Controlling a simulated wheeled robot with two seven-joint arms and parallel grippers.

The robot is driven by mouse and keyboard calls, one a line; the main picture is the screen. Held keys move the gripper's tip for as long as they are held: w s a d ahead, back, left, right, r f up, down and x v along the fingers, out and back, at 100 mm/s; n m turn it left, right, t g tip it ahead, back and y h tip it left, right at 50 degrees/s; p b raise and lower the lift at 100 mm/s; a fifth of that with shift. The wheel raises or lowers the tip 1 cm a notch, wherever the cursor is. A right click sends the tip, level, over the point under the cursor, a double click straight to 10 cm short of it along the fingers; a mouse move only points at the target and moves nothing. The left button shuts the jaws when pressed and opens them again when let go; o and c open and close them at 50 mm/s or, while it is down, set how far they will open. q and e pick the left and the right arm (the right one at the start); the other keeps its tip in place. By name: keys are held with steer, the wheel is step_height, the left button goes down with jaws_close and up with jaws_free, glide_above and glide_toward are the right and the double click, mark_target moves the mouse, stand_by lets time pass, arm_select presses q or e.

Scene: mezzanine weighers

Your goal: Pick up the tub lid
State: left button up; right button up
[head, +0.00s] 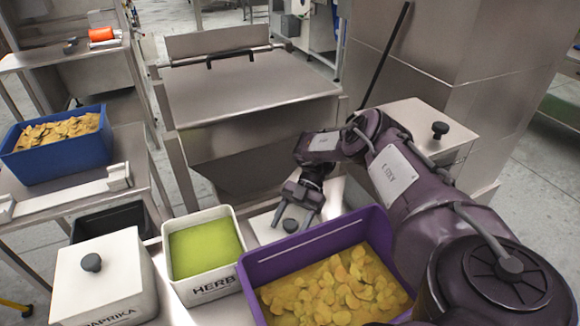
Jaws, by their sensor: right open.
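A pale square tub lid (265,234) with a dark round knob (290,224) lies behind the purple crate and to the right of the open HERB tub (205,283), which holds green contents. My right gripper (296,216) is open, with its fingers pointing down close around the knob. I cannot tell whether they touch it. The gripper and the crate's rim hide part of the lid. My left gripper is not in view.
The purple crate (252,288) of yellow slices stands in front of the lid. A lidded PAPRIKA tub (105,275) stands at left. Another knobbed pale top (405,115) is at right, behind my arm. A blue crate (60,170) sits at far left.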

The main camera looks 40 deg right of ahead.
steer(key=c, duration=1.2)
steer(key=shift+o, duration=0.2)
steer(key=shift+r, duration=0.1)
step_height(320, 180, up, 9)
steer(key=shift+r+p, duration=0.1)
steer(key=shift+p, duration=1.05)
step_height(320, 180, up, 11)
steer(key=p, duration=1.1)
glide_above(290, 223)
steer(key=shift+s+f, duration=0.1)
steer(key=shift+f, duration=0.1)
